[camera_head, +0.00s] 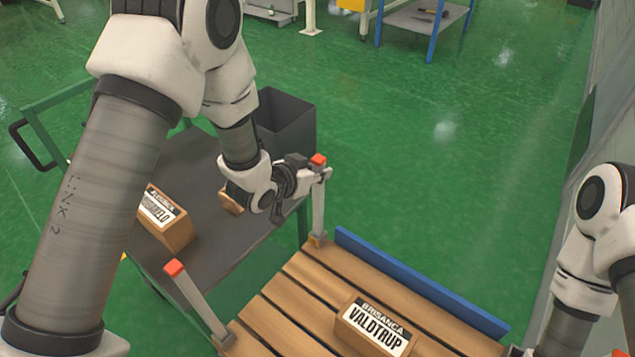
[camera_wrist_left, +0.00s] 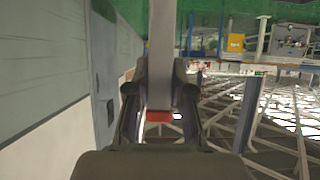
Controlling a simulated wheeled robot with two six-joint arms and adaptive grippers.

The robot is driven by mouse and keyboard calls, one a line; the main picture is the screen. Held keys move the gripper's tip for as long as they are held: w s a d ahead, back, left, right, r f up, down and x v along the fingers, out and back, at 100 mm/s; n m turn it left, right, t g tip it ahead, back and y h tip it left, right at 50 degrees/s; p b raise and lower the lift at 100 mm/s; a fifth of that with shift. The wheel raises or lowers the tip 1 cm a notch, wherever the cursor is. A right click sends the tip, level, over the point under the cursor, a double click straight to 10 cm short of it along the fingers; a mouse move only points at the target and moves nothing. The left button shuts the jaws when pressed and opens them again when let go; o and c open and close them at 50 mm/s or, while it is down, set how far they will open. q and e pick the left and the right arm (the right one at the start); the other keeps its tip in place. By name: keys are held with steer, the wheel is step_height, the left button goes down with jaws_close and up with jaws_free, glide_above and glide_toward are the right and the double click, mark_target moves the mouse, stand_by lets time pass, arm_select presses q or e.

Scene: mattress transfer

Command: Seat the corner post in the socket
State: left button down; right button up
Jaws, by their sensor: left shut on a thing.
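My left gripper (camera_head: 322,173) is shut on the upper part of a grey corner post (camera_head: 318,208) with an orange-red cap (camera_head: 318,160). The post stands near upright, its foot at the socket (camera_head: 317,240) on the far corner of the slatted wooden pallet (camera_head: 325,270). I cannot tell how deep the foot sits. In the left wrist view the post (camera_wrist_left: 161,50) runs between the two fingers (camera_wrist_left: 158,98), its red cap (camera_wrist_left: 158,117) just past them. My right arm is at the right edge; its fingers are out of frame.
Another red-capped post (camera_head: 195,300) leans at the pallet's left corner. A blue beam (camera_head: 420,283) runs along the far side. A box marked VALDTRUP (camera_head: 372,328) lies on the slats. A grey cart (camera_head: 200,165) at left carries a carton (camera_head: 168,222) and a dark bin (camera_head: 290,125).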

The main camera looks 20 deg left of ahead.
arm_select(q)
steer(key=shift+r, duration=0.15)
steer(key=shift+f, duration=0.2)
steer(key=c, duration=1)
jaws_free()
steer(key=shift+r, duration=0.1)
steer(key=shift+s+a+r, duration=0.1)
steer(key=shift+s+r, duration=0.05)
steer(key=shift+r, duration=0.05)
steer(key=v, duration=1.1)
steer(key=shift+s, duration=0.3)
